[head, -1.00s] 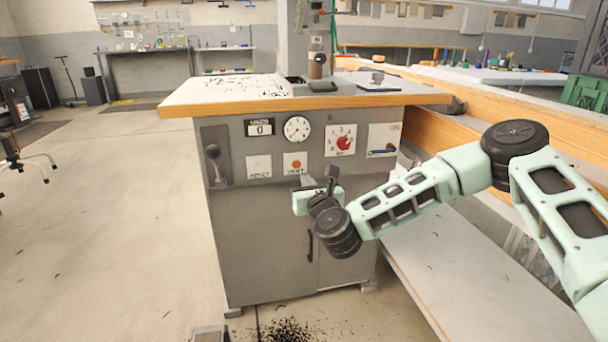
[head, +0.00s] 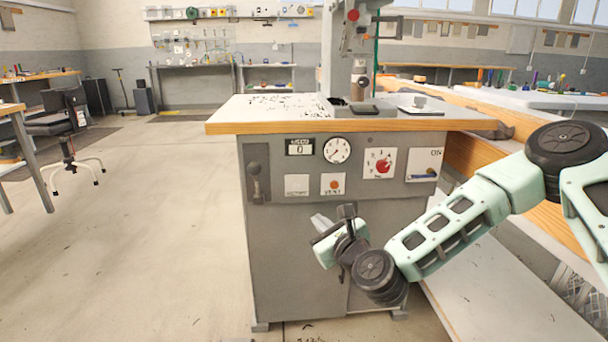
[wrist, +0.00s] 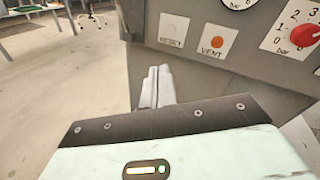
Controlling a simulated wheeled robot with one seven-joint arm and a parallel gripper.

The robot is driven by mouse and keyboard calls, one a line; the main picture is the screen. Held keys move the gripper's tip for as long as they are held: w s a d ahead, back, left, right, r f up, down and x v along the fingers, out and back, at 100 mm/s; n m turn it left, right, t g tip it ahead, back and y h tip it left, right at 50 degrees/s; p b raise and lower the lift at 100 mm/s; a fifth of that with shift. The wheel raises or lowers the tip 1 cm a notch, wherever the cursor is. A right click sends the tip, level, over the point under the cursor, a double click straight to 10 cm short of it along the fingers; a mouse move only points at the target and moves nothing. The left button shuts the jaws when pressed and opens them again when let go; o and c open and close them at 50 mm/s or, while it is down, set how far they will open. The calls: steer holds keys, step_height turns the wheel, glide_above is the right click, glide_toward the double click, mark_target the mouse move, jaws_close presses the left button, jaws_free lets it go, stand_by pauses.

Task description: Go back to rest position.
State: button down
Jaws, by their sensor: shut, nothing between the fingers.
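My gripper (head: 318,222) is in front of the grey press cabinet (head: 290,260), below its control panel. Its two pale fingers are together and empty, and they also show in the wrist view (wrist: 157,87). They point toward the left of the press, below the RESET plate (wrist: 172,29) and the VENT plate with its orange button (wrist: 217,42). The fingers look apart from the panel. My arm reaches in from the right with its elbow bent.
The panel has a lever (head: 254,182), a gauge (head: 337,149), a red dial (head: 383,165) and a blue-handled ON switch (head: 423,176). The wooden-edged worktop (head: 300,127) juts out above. A low shelf (head: 500,290) lies to the right. The floor on the left is open.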

steer(key=s+a+f+n+g+y, duration=0.15)
steer(key=s+a+n+g, duration=0.35)
steer(key=s+n, duration=0.5)
steer(key=s+a+f+n+g+y, duration=0.1)
steer(key=s+a+f+n+g, duration=0.15)
steer(key=s+n+g, duration=0.7)
steer(key=s+d+r+n+g+h, duration=0.1)
steer(key=s+d+r+n+h, duration=0.3)
steer(key=s+d+n, duration=0.4)
steer(key=s+d+r+n+g+h, duration=0.1)
steer(key=s+d+r+n+h, duration=0.3)
steer(key=s+d+n, duration=0.35)
step_height(320, 180, up, 30)
steer(key=s+a+p, duration=0.1)
steer(key=a+p, duration=0.1)
steer(key=p, duration=2.8)
steer(key=shift+s+n, duration=0.2)
steer(key=shift+n, duration=0.1)
steer(key=shift+t+p, duration=0.25)
steer(key=shift+p, duration=0.1)
